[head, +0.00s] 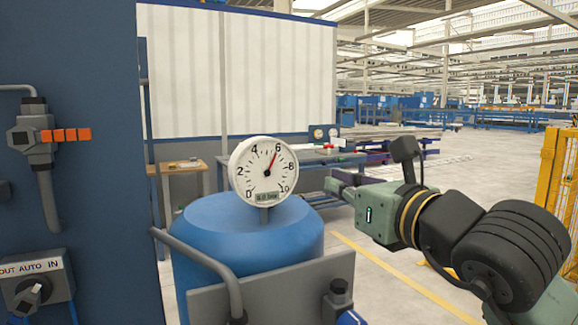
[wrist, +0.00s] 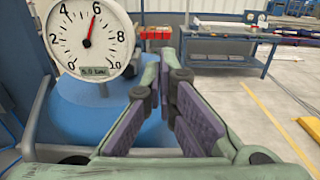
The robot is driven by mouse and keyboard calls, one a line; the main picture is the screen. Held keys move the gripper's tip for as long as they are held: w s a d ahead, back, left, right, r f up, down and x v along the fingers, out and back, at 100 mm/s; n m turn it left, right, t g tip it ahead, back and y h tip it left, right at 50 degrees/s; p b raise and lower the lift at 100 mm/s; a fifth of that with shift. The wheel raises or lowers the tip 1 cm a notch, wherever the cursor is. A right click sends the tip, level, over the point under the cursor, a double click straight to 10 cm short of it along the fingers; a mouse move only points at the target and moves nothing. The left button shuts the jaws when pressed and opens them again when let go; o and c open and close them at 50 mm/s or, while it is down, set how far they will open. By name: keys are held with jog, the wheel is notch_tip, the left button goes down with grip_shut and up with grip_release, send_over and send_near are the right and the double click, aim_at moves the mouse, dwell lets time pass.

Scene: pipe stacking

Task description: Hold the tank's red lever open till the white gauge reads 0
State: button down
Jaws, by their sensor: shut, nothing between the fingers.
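The white round gauge (head: 263,170) stands on top of the blue tank (head: 240,235) in the head view. Its needle points close to 6, and its small display is hard to read. The gauge (wrist: 88,38) also shows at the upper left of the wrist view, above the tank (wrist: 85,110). An orange-red lever (head: 66,134) sticks out to the right from a grey valve on the blue panel at far left. It is not in the wrist view. My gripper (head: 334,187) is shut and empty, right of the gauge and well apart from the lever. Its fingers (wrist: 163,82) fill the wrist view's middle.
A grey bent pipe (head: 205,262) and a grey plate (head: 270,298) stand before the tank. A switch box (head: 35,285) is on the panel at lower left. A workbench (head: 315,158) stands behind. A yellow fence (head: 558,190) is at right, with open floor between.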

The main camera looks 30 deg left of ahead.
jog(key=shift+d, duration=0.15)
jog(key=p+x, duration=0.5)
jog(key=x, duration=0.8)
jog(key=shift+r, duration=0.15)
jog(key=shift+w+a, duration=0.2)
jog(key=shift+a, duration=0.3)
jog(key=shift+w, duration=0.15)
